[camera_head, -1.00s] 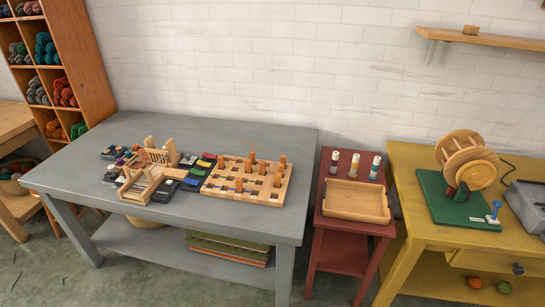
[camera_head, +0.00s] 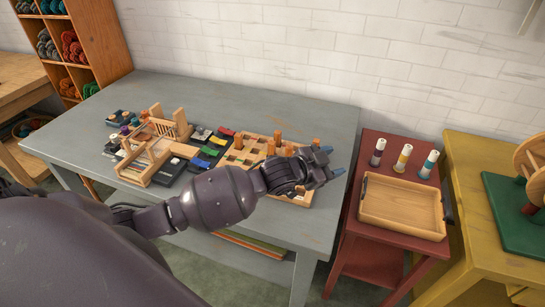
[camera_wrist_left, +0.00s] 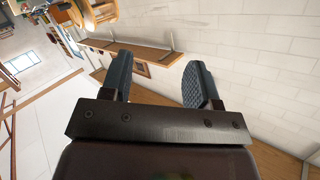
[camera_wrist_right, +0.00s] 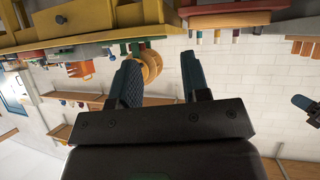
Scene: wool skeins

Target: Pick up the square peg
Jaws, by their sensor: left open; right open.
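A wooden peg board (camera_head: 232,158) lies on the grey table, with several upright orange-brown pegs, such as one peg (camera_head: 277,136) at its back. I cannot tell which peg is square. My left arm crosses in front of the board and hides much of its front and right. My left gripper (camera_head: 332,162) is open and empty, at the board's right end near the table's right edge; its open fingers also show in the left wrist view (camera_wrist_left: 160,62). My right gripper (camera_wrist_right: 160,62) is open and empty in the right wrist view, and out of the head view.
A small wooden loom (camera_head: 150,160) and coloured cards (camera_head: 208,150) lie left of the board. A red stand on the right holds a wooden tray (camera_head: 402,228) and several spools (camera_head: 404,158). The grey table's back (camera_head: 240,98) is clear.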

